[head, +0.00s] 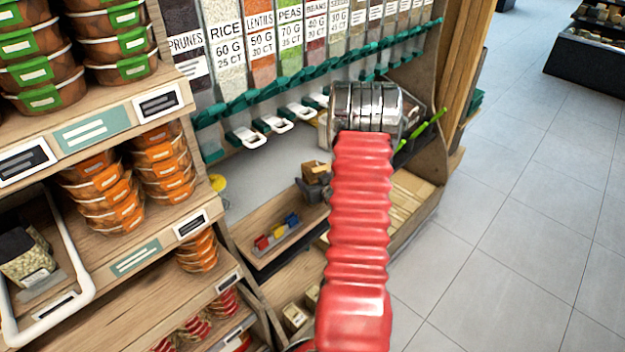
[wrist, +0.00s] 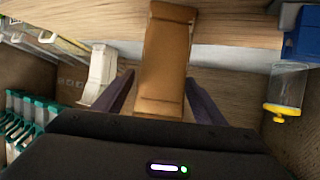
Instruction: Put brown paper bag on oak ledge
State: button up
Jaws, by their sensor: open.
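The brown paper bag (wrist: 166,55) lies between the two dark fingers of my open gripper (wrist: 160,84) in the wrist view. Narrow gaps show between the bag and the fingers, so it does not look clamped. A pale wooden ledge (wrist: 235,24) runs behind the bag in the wrist view. A wooden shelf edge (head: 262,268) shows at lower centre in the head view. I cannot tell which wood is the oak ledge.
A white bag (wrist: 101,74) stands close left of my fingers. A clear container with a yellow cap (wrist: 287,90) is at right, near a blue object (wrist: 302,34). Bulk dispensers (head: 290,50) line the back.

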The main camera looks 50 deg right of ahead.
jog(key=v, duration=1.2)
jog(key=shift+s, duration=0.15)
dwell(0.7)
